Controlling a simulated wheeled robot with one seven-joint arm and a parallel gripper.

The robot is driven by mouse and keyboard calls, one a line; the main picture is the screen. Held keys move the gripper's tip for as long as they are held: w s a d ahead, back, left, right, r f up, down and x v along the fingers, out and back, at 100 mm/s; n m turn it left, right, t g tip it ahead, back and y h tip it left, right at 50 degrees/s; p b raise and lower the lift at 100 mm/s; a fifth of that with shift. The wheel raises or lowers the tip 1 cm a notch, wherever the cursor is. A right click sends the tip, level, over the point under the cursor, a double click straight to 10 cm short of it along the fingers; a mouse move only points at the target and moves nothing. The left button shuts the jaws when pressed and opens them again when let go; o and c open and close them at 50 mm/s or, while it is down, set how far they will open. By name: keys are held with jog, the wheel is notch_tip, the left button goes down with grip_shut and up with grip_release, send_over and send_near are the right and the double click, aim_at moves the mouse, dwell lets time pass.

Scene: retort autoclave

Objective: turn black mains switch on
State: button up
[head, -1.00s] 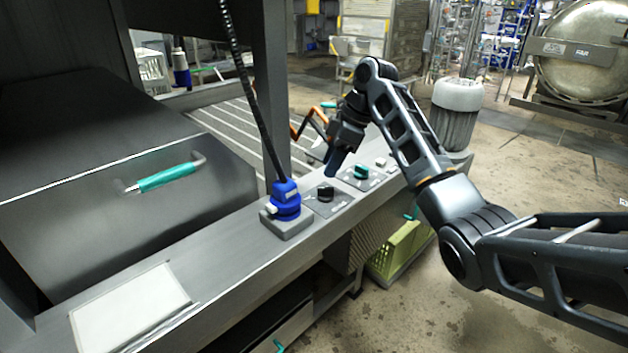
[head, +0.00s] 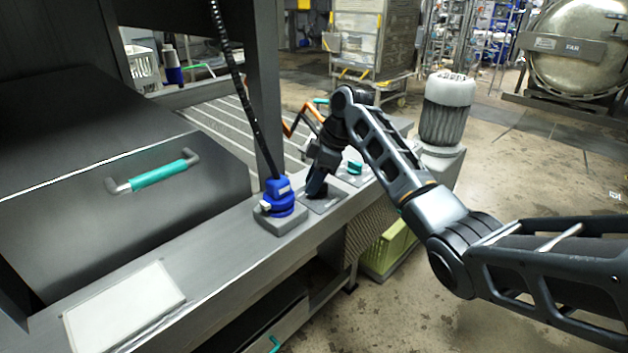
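The black mains switch is on a small grey plate (head: 326,203) on the metal ledge, just right of the blue plug. My gripper (head: 316,190) points down right at the switch's place and covers nearly all of it. I cannot tell whether the fingers touch the knob or are closed on it. The knob's turn position is hidden.
The blue plug (head: 280,195) with a black coiled cable stands close to the left of my gripper. A green knob (head: 354,168) sits on the plate to the right. A dark upright post (head: 262,90) rises behind. A white panel (head: 125,308) lies at the ledge's near end.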

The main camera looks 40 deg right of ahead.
grip_shut()
jog(key=shift+m+p, duration=0.3)
jog(key=shift+p, duration=0.15)
jog(key=m+p, duration=0.1)
jog(key=p, duration=0.1)
jog(key=m+h+p, duration=0.1)
jog(key=m+p, duration=0.1)
jog(key=shift+d+r+m+t, duration=0.1)
jog(key=shift+r+m+t, duration=0.05)
jog(key=shift+m+t, duration=0.2)
jog(key=m+h+p, duration=0.1)
jog(key=m, duration=0.1)
jog(key=m+p, duration=0.1)
jog(key=p, duration=0.1)
jog(key=shift+d+m+t+h+p, duration=0.2)
jog(key=shift+m+t+h+p, duration=0.1)
jog(key=shift+m+h, duration=0.1)
jog(key=m+p, duration=0.1)
jog(key=m+h+p, duration=0.1)
jog(key=m, duration=0.1)
jog(key=m+h+p, duration=0.1)
jog(key=m, duration=0.1)
jog(key=shift+d+f+p, duration=0.2)
jog(key=shift+d+p, duration=0.1)
jog(key=shift+s+d+f+m+g+h+p, duration=0.1)
jog(key=shift+m+g+h+p, duration=0.3)
jog(key=shift+m, duration=0.8)
jog(key=shift+d+f+m+g+h+p, duration=0.1)
jog(key=shift+m+g+h+p, duration=0.25)
jog(key=shift+m, duration=0.8)
